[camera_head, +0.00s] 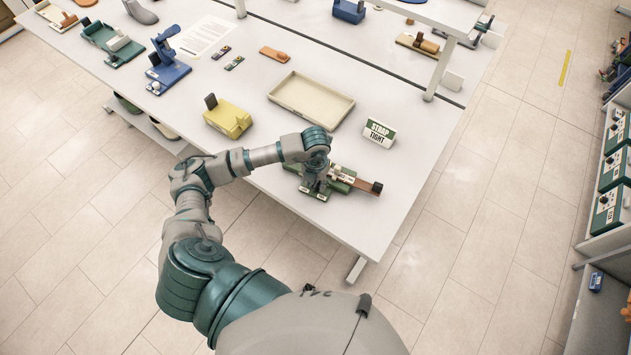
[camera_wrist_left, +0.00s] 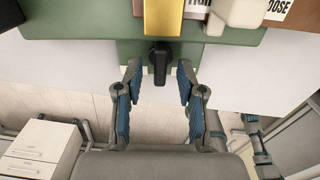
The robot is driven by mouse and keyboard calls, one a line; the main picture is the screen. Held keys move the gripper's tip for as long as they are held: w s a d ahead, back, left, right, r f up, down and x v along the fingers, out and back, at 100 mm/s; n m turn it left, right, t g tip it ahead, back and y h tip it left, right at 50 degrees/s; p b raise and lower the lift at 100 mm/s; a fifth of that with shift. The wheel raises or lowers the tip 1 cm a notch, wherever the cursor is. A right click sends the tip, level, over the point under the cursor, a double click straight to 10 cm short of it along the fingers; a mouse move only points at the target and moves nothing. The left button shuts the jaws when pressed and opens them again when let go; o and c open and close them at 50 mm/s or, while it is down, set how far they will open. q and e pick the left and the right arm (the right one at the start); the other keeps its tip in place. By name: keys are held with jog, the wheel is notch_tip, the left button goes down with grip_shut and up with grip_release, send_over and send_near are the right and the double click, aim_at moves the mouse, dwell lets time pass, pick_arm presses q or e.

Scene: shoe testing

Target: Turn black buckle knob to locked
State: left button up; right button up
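The black buckle knob (camera_wrist_left: 161,60) shows in the left wrist view below a brass-coloured block, at the edge of a green base (camera_wrist_left: 85,53). Its narrow lever points down in that picture. My left gripper (camera_wrist_left: 158,78) is open. Its blue-padded fingertips are on either side of the knob's lower end, with gaps between. In the head view my left gripper (camera_head: 315,188) is over the near-left part of the green strap fixture (camera_head: 345,174), hiding the knob. A brown strap (camera_head: 362,184) runs right to a black end block (camera_head: 377,187). My right gripper is not in view.
A "STRAP TIGHT" sign (camera_head: 379,132) stands behind the fixture. An empty cream tray (camera_head: 311,99) and a yellow block fixture (camera_head: 228,118) are farther back. The table's front edge is close to the fixture. Partly cut-off labels (camera_wrist_left: 282,9) sit on the fixture.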

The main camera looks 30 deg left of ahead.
aim_at(315, 184)
pick_arm(q)
notch_tip(315, 184, up, 12)
dwell(0.6)
jog(key=shift+f, duration=0.1)
